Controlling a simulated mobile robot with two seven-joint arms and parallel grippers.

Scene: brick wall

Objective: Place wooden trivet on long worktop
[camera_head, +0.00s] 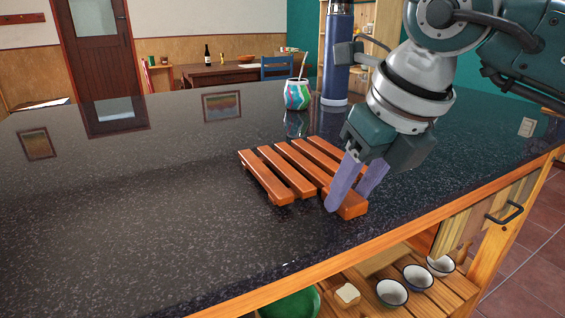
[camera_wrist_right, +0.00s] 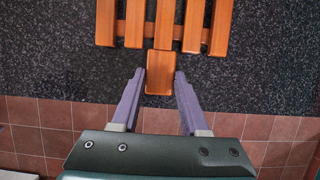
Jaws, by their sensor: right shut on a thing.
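The wooden trivet (camera_head: 291,167) is an orange-brown rack of several parallel slats. It lies flat at or just above the dark speckled long worktop (camera_head: 130,220), near its front edge; I cannot tell whether all of it touches. My right gripper (camera_head: 352,187) is shut on the trivet's short end block at the front. In the right wrist view, the purple fingers (camera_wrist_right: 159,82) stand on either side of that end block, and the slats of the trivet (camera_wrist_right: 165,20) reach away over the worktop (camera_wrist_right: 60,75). My left gripper is not in view.
A colourful mate cup (camera_head: 298,95) with a straw and a tall blue flask (camera_head: 336,60) stand behind the trivet. The worktop's left side is clear. Below the front edge, a shelf holds enamel cups (camera_head: 391,292) and a green bowl (camera_head: 290,304).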

